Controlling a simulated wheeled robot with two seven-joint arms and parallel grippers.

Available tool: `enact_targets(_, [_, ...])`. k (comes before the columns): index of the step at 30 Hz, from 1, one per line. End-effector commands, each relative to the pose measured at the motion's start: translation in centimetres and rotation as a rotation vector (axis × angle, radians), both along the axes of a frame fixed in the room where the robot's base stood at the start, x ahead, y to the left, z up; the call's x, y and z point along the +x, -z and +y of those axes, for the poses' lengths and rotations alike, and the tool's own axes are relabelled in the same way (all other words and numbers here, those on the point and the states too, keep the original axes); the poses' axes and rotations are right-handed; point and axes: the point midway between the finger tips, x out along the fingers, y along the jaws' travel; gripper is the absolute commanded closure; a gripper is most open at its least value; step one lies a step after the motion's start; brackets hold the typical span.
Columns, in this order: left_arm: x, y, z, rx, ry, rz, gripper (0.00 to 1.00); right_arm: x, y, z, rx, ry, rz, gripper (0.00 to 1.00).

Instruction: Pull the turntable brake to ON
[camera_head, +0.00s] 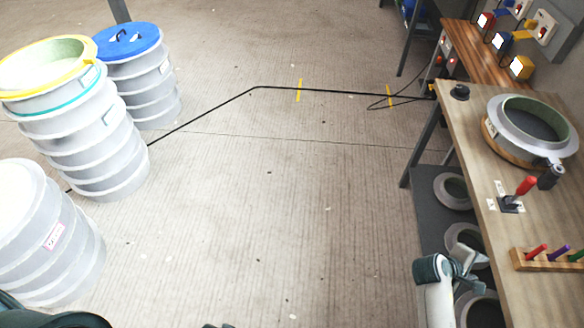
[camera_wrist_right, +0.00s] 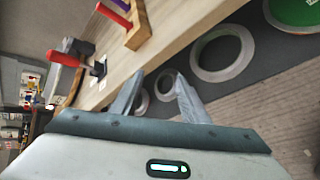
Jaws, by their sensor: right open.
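The brake lever (camera_head: 524,187) has a red handle on a black base on the wooden bench, and its handle leans up and to the right in the head view. Small white labels lie beside its base, too small to read. The turntable (camera_head: 497,150) carries a grey ring mould (camera_head: 500,112) just behind the lever. My right gripper (camera_head: 468,264) is open and empty beside the bench's left edge, apart from the lever. In the right wrist view, the lever (camera_wrist_right: 64,58) is left of my open fingers (camera_wrist_right: 158,88).
A wooden rack (camera_head: 522,264) with coloured handles stands in front of the lever. Grey rings (camera_head: 453,190) lie on a lower shelf (camera_head: 426,208) under the bench (camera_head: 490,235). Drums (camera_head: 130,75) stand at left. A black cable (camera_head: 330,91) crosses the mostly clear floor.

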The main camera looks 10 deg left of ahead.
Motion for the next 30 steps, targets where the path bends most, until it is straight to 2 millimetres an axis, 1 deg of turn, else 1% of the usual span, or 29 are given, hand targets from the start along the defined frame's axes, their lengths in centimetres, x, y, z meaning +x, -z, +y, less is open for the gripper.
enact_targets(1, [-1.3, 2.1, 0.2, 0.003, 0.002, 0.017, 0.29, 1.8, -0.6, -0.9, -0.079, -0.029, 0.042, 0.59])
enact_targets(3, [-3.0, 4.6, 0.4, 0.004, 0.005, 0.029, 0.29, 4.1, -1.5, -2.1, -0.2, -0.076, 0.115, 0.59])
enact_targets(5, [-4.6, 6.6, 0.7, 0.005, 0.008, 0.04, 0.29, 6.0, -2.4, -2.9, -0.301, -0.115, 0.182, 0.59])
enact_targets(6, [-5.8, 7.8, 0.9, 0.006, 0.009, 0.047, 0.29, 7.3, -3.1, -3.4, -0.369, -0.14, 0.23, 0.59])
enact_targets(10, [-9.6, 11.1, 1.6, 0.009, 0.014, 0.069, 0.29, 11.5, -5.2, -4.3, -0.575, -0.218, 0.389, 0.59])
enact_targets(12, [-11.5, 12.4, 2.0, 0.011, 0.016, 0.078, 0.29, 13.5, -6.4, -4.5, -0.672, -0.255, 0.47, 0.59])
enact_targets(15, [-13.9, 13.6, 2.4, 0.013, 0.019, 0.089, 0.29, 15.8, -7.6, -4.6, -0.785, -0.296, 0.57, 0.59])
enact_targets(18, [-15.5, 14.3, 2.8, 0.014, 0.021, 0.094, 0.29, 17.4, -8.5, -4.5, -0.862, -0.322, 0.641, 0.59])
enact_targets(21, [-16.4, 14.7, 3.0, 0.015, 0.023, 0.099, 0.29, 18.3, -9.0, -4.4, -0.906, -0.339, 0.682, 0.59])
enact_targets(24, [-16.8, 14.8, 3.0, 0.015, 0.023, 0.1, 0.29, 18.7, -9.2, -4.4, -0.925, -0.344, 0.7, 0.59])
enact_targets(30, [-16.8, 14.8, 3.0, 0.015, 0.023, 0.1, 0.29, 18.7, -9.2, -4.4, -0.925, -0.344, 0.7, 0.59])
